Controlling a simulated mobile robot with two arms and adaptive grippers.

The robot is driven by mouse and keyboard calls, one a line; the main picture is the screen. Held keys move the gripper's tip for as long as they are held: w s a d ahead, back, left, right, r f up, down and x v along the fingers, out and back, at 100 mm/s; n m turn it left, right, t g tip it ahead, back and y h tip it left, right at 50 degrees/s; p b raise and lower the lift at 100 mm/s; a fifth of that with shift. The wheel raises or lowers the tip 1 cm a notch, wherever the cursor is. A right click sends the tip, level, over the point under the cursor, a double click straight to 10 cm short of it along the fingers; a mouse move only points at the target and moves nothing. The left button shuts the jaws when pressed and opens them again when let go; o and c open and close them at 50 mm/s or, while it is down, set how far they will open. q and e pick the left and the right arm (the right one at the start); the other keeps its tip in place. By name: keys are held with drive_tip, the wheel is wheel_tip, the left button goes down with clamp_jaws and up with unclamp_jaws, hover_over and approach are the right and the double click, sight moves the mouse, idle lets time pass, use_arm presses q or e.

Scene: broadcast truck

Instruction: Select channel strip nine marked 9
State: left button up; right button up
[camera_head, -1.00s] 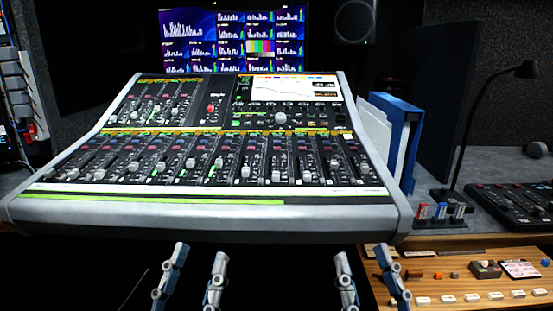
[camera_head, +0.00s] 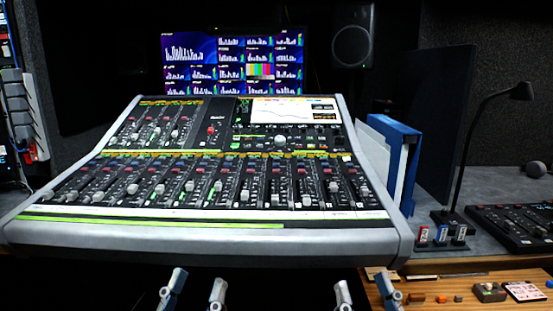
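The mixing console (camera_head: 200,243) stands in the middle, tilted toward me, with a row of channel strips and faders across its lower half. The strip labels are too small to read, so I cannot tell which strip is marked 9. My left gripper (camera_head: 194,290) is below the console's front edge at the bottom, its two fingers wide apart and empty. My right gripper (camera_head: 364,292) is to the right of it, also below the front edge, with its fingers apart and empty. Neither gripper touches the console. The lower parts of both grippers are cut off by the frame.
A monitor (camera_head: 190,72) with level meters stands behind the console. Blue and white binders (camera_head: 398,160) stand at its right. A desk lamp (camera_head: 472,150), a small black panel (camera_head: 515,226) and a wooden shelf (camera_head: 450,287) with small parts are on the right. A speaker (camera_head: 350,45) is at the back.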

use_arm(q)
clamp_jaws()
idle(1.3)
